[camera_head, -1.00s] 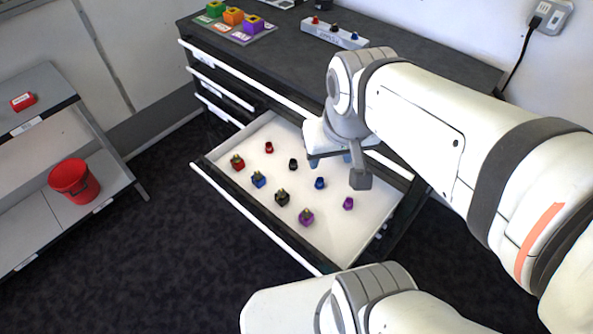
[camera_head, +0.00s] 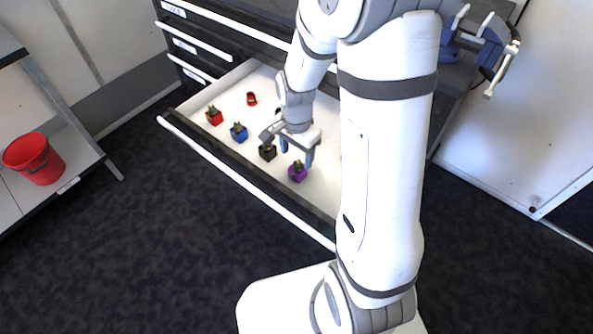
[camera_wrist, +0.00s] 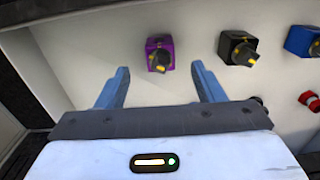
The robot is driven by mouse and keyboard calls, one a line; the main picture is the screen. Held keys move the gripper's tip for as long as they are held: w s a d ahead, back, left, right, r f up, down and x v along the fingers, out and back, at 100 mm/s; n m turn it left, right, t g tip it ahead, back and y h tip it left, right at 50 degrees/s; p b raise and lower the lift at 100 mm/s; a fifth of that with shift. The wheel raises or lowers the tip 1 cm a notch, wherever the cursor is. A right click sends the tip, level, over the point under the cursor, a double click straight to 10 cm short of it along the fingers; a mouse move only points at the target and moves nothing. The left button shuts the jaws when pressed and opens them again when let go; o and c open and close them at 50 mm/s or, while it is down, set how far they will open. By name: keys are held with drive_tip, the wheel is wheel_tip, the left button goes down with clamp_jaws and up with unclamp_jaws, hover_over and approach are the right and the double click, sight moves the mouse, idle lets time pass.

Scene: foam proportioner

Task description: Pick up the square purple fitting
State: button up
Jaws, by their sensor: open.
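The square purple fitting (camera_head: 297,172) sits in the open white drawer (camera_head: 200,104), near its front edge. It is a purple block with a dark, yellow-marked top piece. In the wrist view the purple fitting (camera_wrist: 159,53) lies just beyond my fingertips, roughly between their lines. My gripper (camera_head: 296,157) is above the drawer, over or just behind the fitting. In the wrist view my gripper (camera_wrist: 159,70) shows two blue fingers spread wide with nothing between them.
A black square fitting (camera_head: 268,152) stands close beside the purple one. Blue (camera_head: 239,132) and red (camera_head: 214,116) square fittings stand farther left. A round red fitting (camera_head: 251,99) is behind them. The drawer's front wall (camera_head: 250,171) is close to the purple fitting.

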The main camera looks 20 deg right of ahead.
sight(298, 161)
drive_tip(key=f, duration=0.4)
drive_tip(key=f+b, duration=0.1)
drive_tip(key=f, duration=0.2)
drive_tip(key=shift+w+d+f, duration=0.1)
drive_tip(key=shift+w+d, duration=0.15)
drive_tip(key=c, duration=1.2)
